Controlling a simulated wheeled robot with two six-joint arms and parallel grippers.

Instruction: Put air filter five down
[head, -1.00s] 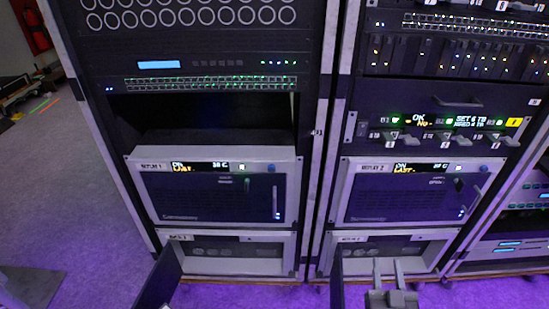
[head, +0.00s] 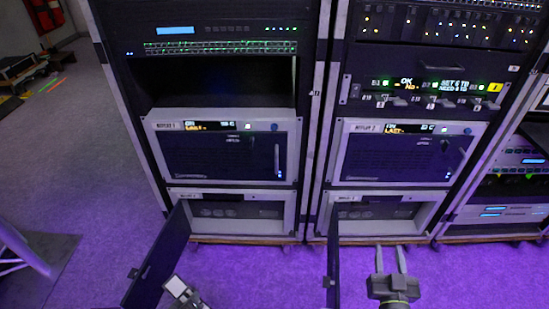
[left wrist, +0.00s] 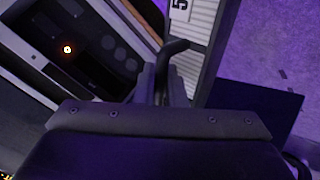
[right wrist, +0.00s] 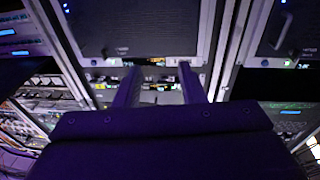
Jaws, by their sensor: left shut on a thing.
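Air filter five (left wrist: 203,40) is a pale slatted strip with a white "5" label in the left wrist view. My left gripper (left wrist: 164,75) is shut on its dark hooked handle. In the head view a small pale piece (head: 180,288), probably part of the filter or left gripper, shows beside the left open door; the rest there is hidden below the frame. My right gripper (head: 390,250) is open and empty in front of the right rack's lower bay. Its spread fingers also show in the right wrist view (right wrist: 157,70).
The lower bays of the left rack (head: 275,230) and right rack (head: 428,228) stand open. Their dark doors, left (head: 158,255) and right (head: 333,262), swing out toward me. Purple floor (head: 260,275) is clear between the doors. A grey stand foot (head: 45,262) is at far left.

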